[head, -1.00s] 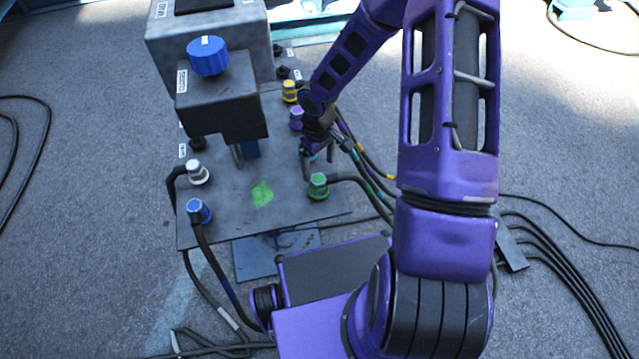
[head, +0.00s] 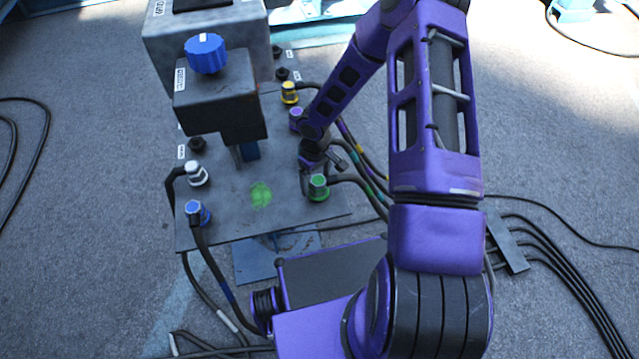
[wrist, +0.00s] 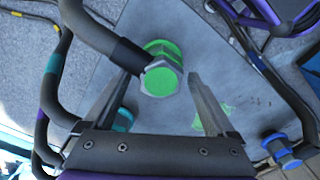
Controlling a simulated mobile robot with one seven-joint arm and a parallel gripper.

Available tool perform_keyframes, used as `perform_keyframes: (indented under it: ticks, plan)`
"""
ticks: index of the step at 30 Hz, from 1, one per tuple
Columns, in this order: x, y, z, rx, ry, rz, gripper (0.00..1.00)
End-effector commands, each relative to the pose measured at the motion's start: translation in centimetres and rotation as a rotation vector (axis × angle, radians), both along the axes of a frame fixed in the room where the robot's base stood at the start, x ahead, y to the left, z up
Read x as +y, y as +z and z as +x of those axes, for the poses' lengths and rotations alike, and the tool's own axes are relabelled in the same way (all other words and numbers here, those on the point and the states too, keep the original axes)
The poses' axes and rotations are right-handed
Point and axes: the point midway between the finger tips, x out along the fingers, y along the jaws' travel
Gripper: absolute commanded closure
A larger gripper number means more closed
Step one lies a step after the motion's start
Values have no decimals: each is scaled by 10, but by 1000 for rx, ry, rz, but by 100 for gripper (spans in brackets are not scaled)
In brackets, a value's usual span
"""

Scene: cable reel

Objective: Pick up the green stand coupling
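The green stand coupling (head: 318,187) stands near the right front edge of the grey stand plate (head: 232,215), with a black cable running off to its right. In the wrist view the green coupling (wrist: 162,72) shows its ribbed green body and a grey hexagonal part, with the thick cable leaving to the upper left. My gripper (wrist: 159,78) is open, one finger on each side of the coupling in this view. In the head view my gripper (head: 309,180) is just behind and left of the coupling. Contact between fingers and coupling cannot be told.
Purple (head: 297,118) and yellow (head: 289,92) couplings stand behind on the plate; white (head: 196,174) and blue (head: 198,212) ones stand at its left. A dark block with a blue knob (head: 206,53) rises at the back left. A green paint patch (head: 260,194) marks the open plate middle.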

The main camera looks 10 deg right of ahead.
Motion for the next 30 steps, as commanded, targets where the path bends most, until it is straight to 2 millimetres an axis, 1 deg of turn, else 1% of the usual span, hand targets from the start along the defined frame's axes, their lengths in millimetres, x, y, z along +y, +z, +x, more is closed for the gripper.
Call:
perform_keyframes:
  ticks: [1,2,6,8,9,14,15,23,26,29,30]
  plan:
    - [0,0,0,0,0,0,20]
    - [0,0,0,0,0,0,26]
    - [0,0,0,0,0,0,51]
    - [0,0,0,0,0,0,62]
    - [0,0,0,0,0,0,69]
    - [0,0,0,0,0,0,98]
    - [0,0,0,0,0,0,100]
    - [0,2,1,-1,0,0,100]
    - [0,11,1,-4,1,0,100]
    - [0,29,1,-4,0,0,100]
    - [-1,38,2,-5,-1,-1,100]
